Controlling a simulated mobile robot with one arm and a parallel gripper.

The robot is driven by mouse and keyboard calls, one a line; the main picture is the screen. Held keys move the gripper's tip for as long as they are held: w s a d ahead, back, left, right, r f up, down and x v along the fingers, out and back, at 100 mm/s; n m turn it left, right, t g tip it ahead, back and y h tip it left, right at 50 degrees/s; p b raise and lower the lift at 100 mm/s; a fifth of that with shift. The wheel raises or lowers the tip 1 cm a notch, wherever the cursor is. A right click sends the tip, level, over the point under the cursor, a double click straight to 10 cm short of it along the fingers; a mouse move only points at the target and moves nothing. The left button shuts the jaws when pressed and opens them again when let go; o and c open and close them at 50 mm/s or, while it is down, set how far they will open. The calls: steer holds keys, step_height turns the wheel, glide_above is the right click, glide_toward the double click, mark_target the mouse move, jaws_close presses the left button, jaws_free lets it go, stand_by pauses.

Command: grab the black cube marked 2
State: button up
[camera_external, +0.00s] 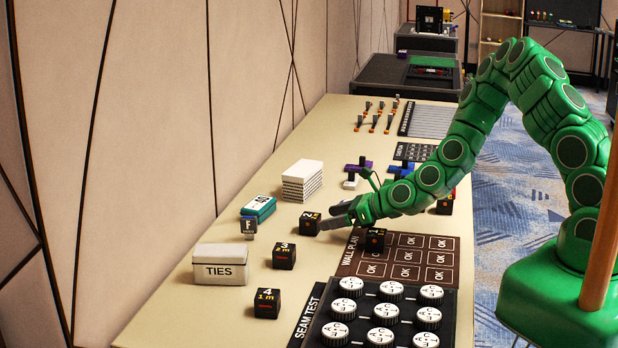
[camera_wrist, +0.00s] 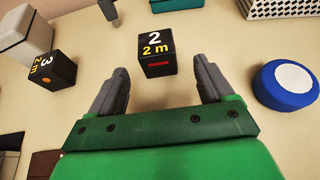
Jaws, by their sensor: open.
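The black cube marked 2 (camera_wrist: 157,52) stands on the table in the wrist view, with a white 2, a yellow "2 m" and a red bar on it. It lies ahead of my open gripper (camera_wrist: 165,84), roughly centred between the two grey fingertips and slightly beyond them, with nothing gripped. In the external view the same cube (camera_external: 309,222) sits just left of my gripper (camera_external: 332,218), which reaches low over the table from the right. The gripper's far finger is partly hidden there.
The black cube marked 3 (camera_external: 284,256) and the one marked 4 (camera_external: 267,303) stand nearer the front. A white TIES box (camera_external: 220,270), a teal box (camera_external: 258,207) and a white stack (camera_external: 302,183) are close by. A blue round object (camera_wrist: 286,85) lies right of the gripper.

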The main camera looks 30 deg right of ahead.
mark_target(317, 220)
steer(key=shift+x, duration=1.85)
steer(key=shift+w+a+f, duration=0.25)
steer(key=shift+w+a, duration=0.15)
steer(key=shift+a, duration=0.15)
steer(key=shift+c, duration=0.5)
steer(key=c, duration=1)
steer(key=shift+o, duration=0.2)
steer(key=shift+r, duration=0.1)
